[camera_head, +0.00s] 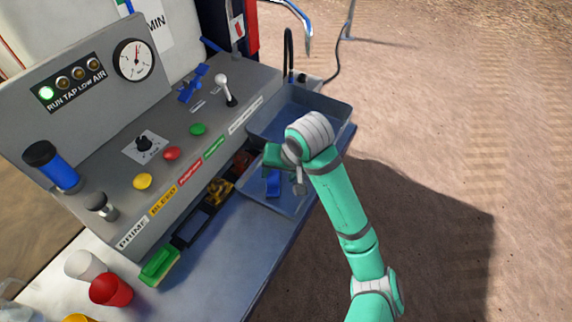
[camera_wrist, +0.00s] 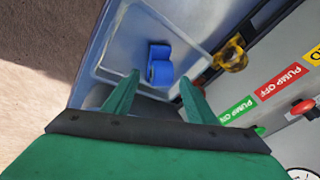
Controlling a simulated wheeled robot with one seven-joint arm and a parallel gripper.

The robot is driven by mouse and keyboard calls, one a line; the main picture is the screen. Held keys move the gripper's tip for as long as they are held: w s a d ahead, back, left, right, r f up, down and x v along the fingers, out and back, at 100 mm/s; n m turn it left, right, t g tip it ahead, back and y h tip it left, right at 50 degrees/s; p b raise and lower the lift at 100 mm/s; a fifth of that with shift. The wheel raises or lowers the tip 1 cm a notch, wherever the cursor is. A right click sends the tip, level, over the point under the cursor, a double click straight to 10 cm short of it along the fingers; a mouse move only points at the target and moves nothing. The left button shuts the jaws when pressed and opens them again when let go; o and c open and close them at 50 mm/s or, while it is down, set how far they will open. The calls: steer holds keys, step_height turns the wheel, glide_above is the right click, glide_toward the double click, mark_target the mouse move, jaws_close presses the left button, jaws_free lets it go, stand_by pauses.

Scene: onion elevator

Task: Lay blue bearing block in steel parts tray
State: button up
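The blue bearing block (camera_head: 273,183) lies within the rim of the shallow grey steel parts tray (camera_head: 292,212), on the bench in front of the control panel. My gripper (camera_head: 272,160) is above the tray, pointing down. In the wrist view my gripper (camera_wrist: 160,78) has its two green fingers spread apart, with a gap on each side of the block. Nothing is held. In the head view my wrist hides part of the tray.
A deeper grey basin (camera_head: 333,104) stands behind the tray. The control panel (camera_head: 150,165) with buttons and a lever rises to the left. A yellow item (camera_head: 219,190) and a green item (camera_head: 160,266) lie along its foot. A red cup (camera_head: 110,290) stands front left. The bench front is bare.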

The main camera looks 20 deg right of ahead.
steer(key=v, duration=0.9)
steer(key=shift+d+f, duration=0.1)
stand_by(0.3)
